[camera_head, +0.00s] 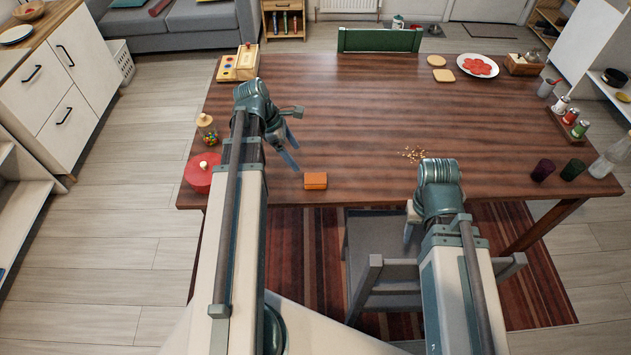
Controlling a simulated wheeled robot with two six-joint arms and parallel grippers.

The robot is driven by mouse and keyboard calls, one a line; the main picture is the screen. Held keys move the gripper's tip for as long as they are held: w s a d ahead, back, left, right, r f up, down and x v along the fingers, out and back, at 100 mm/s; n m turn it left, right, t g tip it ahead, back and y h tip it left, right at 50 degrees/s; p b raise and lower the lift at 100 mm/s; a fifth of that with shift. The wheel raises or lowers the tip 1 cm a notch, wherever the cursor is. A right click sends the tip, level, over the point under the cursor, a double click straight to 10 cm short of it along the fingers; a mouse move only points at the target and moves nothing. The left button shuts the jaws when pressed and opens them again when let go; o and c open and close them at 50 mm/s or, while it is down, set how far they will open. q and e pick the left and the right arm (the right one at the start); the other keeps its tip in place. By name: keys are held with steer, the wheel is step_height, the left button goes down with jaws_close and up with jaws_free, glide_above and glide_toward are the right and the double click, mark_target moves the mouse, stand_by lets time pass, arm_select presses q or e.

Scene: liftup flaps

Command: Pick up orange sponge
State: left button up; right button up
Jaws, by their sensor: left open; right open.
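The orange sponge (315,181) lies on the wooden table (330,120) close to its front edge, left of the middle. My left gripper (294,138) is over the table, up and to the left of the sponge in the picture, apart from it. Its jaws are open and hold nothing that I can see. My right gripper (410,228) is at the front edge of the table, right of the sponge, partly hidden by its own wrist. It is open, and I see nothing in it.
A red pot (202,172) and a candy jar (207,129) stand at the left edge. Crumbs (413,154) lie right of the middle. A grey chair (380,245) stands in front. The table's centre is clear.

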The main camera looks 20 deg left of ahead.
arm_select(q)
steer(key=b, duration=0.7)
glide_toward(314, 178)
steer(key=x, duration=0.4)
steer(key=shift+s+a+f, duration=0.2)
steer(key=shift+f, duration=0.1)
steer(key=shift+d+f+b, duration=0.1)
steer(key=shift+f+b, duration=0.05)
steer(key=shift+b, duration=0.15)
steer(key=b+x, duration=0.4)
steer(key=x, duration=0.1)
steer(key=shift+w+d+b, duration=0.25)
steer(key=shift+b, duration=0.05)
steer(key=c, duration=1.4)
